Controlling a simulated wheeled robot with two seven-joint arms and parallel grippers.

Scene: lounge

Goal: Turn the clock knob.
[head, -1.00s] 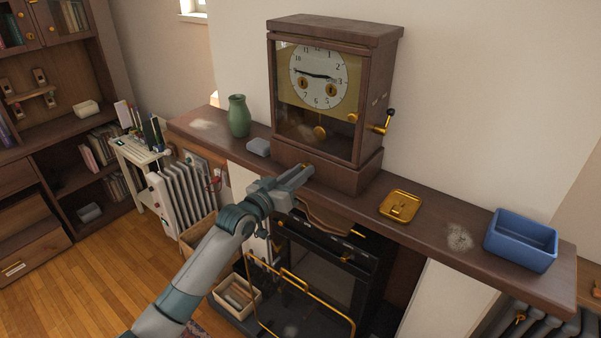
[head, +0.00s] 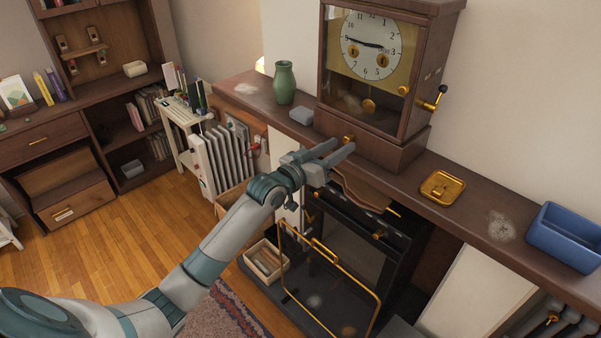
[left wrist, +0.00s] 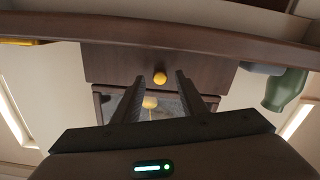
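The wooden clock (head: 375,75) stands on the mantel shelf, with a white dial behind glass. A small brass knob (head: 348,139) is on the front of its base. Another brass knob (head: 403,90) is on the glass door's right edge, and a brass crank with a black handle (head: 437,97) is on the right side. My left gripper (head: 341,148) is open and empty, just in front of the base knob. In the left wrist view, that knob (left wrist: 160,78) appears between the two spread fingers, with no clear contact. My right gripper is not in view.
The mantel shelf (head: 405,178) holds a green vase (head: 284,83), a small grey box (head: 301,115), a brass tray (head: 442,187) and a blue bin (head: 566,238). Below are the black stove (head: 350,258) and its brass rail. A white radiator (head: 222,158) stands left.

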